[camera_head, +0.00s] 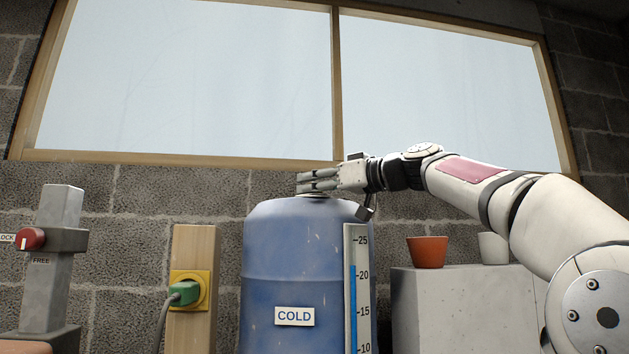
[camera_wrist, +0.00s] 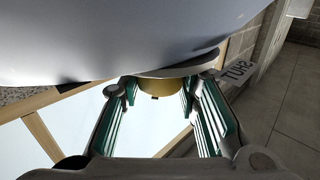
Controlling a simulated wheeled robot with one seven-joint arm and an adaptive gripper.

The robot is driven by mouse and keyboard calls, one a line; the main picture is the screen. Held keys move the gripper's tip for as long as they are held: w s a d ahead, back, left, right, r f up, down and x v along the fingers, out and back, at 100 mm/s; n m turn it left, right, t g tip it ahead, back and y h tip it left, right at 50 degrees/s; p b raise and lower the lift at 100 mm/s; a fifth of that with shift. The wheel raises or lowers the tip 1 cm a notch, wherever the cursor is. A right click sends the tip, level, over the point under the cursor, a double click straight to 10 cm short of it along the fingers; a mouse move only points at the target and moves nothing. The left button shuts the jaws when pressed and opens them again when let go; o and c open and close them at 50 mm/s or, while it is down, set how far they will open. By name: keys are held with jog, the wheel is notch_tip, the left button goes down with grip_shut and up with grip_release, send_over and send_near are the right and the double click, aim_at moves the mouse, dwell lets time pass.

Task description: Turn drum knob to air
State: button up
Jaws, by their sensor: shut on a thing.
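The blue drum (camera_head: 275,245) stands upright against the block wall, with a COLD label on its front. My gripper (camera_head: 305,182) lies across the top of the drum, reaching in from the right. In the wrist view a brass-coloured knob (camera_wrist: 157,86) sits between the fingers of my gripper (camera_wrist: 154,92), below a pale disc on a large grey-blue curved surface. The gripper is shut on this knob. A plate reading SHUT (camera_wrist: 238,72) shows beside it, to the right. No AIR label is visible, and the knob's pointer direction cannot be made out.
A level gauge (camera_head: 357,290) stands at the drum's right front. Right of it, an orange pot (camera_head: 427,252) and a white pot (camera_head: 493,248) rest on a grey block (camera_head: 465,310). To the left are a green plug (camera_head: 184,293) on a wooden post and a red knob (camera_head: 31,239).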

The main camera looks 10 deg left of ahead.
jog(key=shift+r+n+g+y+p, duration=0.1)
jog(key=shift+n+g+y+p, duration=0.4)
jog(key=shift+n+g+p, duration=0.55)
jog(key=shift+g+p, duration=0.45)
jog(key=o, duration=1.2)
jog(key=v, duration=1.2)
jog(key=shift+f, duration=0.2)
